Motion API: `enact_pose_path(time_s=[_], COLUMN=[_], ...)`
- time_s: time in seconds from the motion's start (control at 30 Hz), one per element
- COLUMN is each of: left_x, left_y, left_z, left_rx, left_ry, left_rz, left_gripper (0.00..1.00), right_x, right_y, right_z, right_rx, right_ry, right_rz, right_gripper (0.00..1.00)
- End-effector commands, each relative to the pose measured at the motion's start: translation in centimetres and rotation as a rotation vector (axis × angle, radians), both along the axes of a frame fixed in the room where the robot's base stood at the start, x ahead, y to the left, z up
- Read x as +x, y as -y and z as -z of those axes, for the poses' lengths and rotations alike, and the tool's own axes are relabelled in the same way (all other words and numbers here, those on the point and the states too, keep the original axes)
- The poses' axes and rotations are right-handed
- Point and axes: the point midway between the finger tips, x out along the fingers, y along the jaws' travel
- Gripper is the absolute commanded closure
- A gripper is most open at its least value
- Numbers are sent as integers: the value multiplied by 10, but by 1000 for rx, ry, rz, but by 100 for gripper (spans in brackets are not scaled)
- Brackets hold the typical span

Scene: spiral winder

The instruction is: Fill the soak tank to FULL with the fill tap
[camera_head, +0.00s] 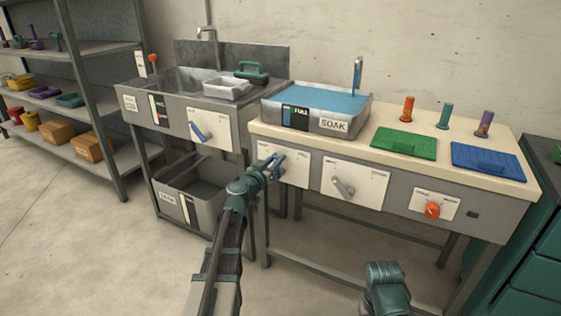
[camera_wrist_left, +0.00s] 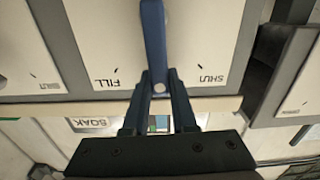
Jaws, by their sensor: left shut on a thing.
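The soak tank (camera_head: 335,122) is a grey tank marked SOAK on the cream bench. Blue water (camera_head: 320,97) stands close to its rim, and a gauge (camera_head: 300,117) on its front carries the word FULL. A silver tap spout (camera_head: 357,75) rises behind it. My left gripper (camera_head: 272,166) is at the white panel below; in the left wrist view its fingers (camera_wrist_left: 160,92) are shut on the end of a blue lever (camera_wrist_left: 153,40). The lever lies between the FILL and SHUT marks. My right gripper's jaws are not visible.
A second lever panel (camera_head: 355,183) and an orange knob (camera_head: 432,210) sit to the right on the bench front. A metal sink (camera_head: 180,115) stands left, with a grey bin (camera_head: 195,203) below.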

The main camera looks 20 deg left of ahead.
Motion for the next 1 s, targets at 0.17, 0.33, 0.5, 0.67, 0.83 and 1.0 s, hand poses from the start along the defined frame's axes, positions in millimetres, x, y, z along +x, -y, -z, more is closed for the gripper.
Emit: enact_pose_path(time_s=[0.17,0.33,0.5,0.67,0.83,1.0], left_x=[1,2,3,3,3,3], left_y=[-12,-22,-30,-36,-40,-42], left_z=[3,6,10,14,17,18], left_rx=[-166,-319,-454,-554,-631,-675], left_ry=[-18,-34,-47,-57,-66,-72], left_rz=[-1,0,1,0,0,1], left_gripper=[100,100,100,100,100,100], right_x=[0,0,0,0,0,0], right_y=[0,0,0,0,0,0], right_z=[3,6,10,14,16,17], right_rx=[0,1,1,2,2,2], right_ry=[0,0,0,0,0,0], right_rz=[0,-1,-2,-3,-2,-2], right_gripper=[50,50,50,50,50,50])
